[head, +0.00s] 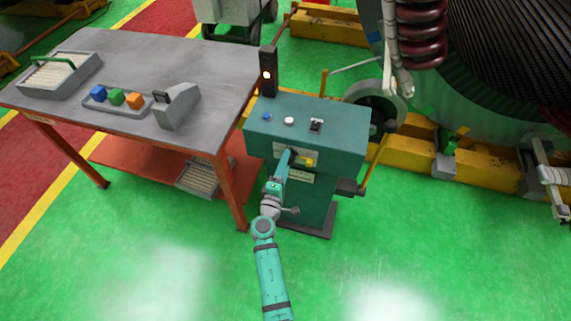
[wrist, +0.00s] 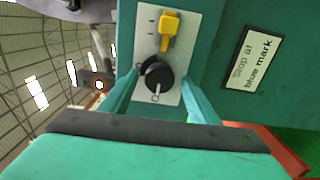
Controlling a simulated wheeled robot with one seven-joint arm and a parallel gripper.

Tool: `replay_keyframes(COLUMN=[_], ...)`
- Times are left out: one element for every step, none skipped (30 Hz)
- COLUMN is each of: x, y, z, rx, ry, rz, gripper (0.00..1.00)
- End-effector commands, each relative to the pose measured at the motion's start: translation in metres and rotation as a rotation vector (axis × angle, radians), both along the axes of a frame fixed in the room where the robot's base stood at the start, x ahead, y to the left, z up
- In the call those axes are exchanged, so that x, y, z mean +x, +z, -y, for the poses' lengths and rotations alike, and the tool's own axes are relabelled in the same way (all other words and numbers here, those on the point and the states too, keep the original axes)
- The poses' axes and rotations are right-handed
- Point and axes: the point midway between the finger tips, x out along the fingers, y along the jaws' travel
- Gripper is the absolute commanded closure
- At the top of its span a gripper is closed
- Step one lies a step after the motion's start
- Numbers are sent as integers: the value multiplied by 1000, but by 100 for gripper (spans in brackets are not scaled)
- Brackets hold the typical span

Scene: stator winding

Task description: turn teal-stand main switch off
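The teal stand (head: 335,135) stands beside the table, with a switch plate on its front side. In the wrist view the plate (wrist: 188,95) carries a round black rotary knob (wrist: 155,73) with a pale pointer line and a yellow part (wrist: 169,30) beside it. The yellow part also shows in the head view (head: 310,161). My gripper (wrist: 160,80) is open, with one teal finger on each side of the knob. I cannot tell whether the fingers touch it. In the head view my gripper (head: 288,157) is at the stand's front and hides the knob.
A label (wrist: 251,60) reading "Stop at blue mark" is beside the plate. The stand's top has buttons (head: 289,121) and a small switch (head: 316,125); a lit lamp post (head: 268,72) stands behind. The grey table (head: 150,60) with trays is left. Green floor is free in front.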

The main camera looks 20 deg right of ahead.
Motion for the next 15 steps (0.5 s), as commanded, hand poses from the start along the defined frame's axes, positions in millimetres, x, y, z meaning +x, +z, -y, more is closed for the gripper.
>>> replay_keyframes(x=[0,0,0,0,0,0,0,0,-2,-3,-5,-9,-12,-16,-22], y=[0,0,0,1,1,1,1,1,0,0,0,0,0,0,-1], z=[0,0,0,0,0,0,0,-1,-2,-3,-4,-6,-9,-11,-15], rx=[1,0,0,0,0,1,1,1,1,0,1,1,1,1,1], ry=[0,0,0,0,0,0,1,1,1,1,2,2,2,1,2], rz=[1,1,1,1,1,2,2,2,2,1,1,1,1,1,0], gripper=[45,45,45,45,45,45,45,45,45,45,45,45,45,45,45])
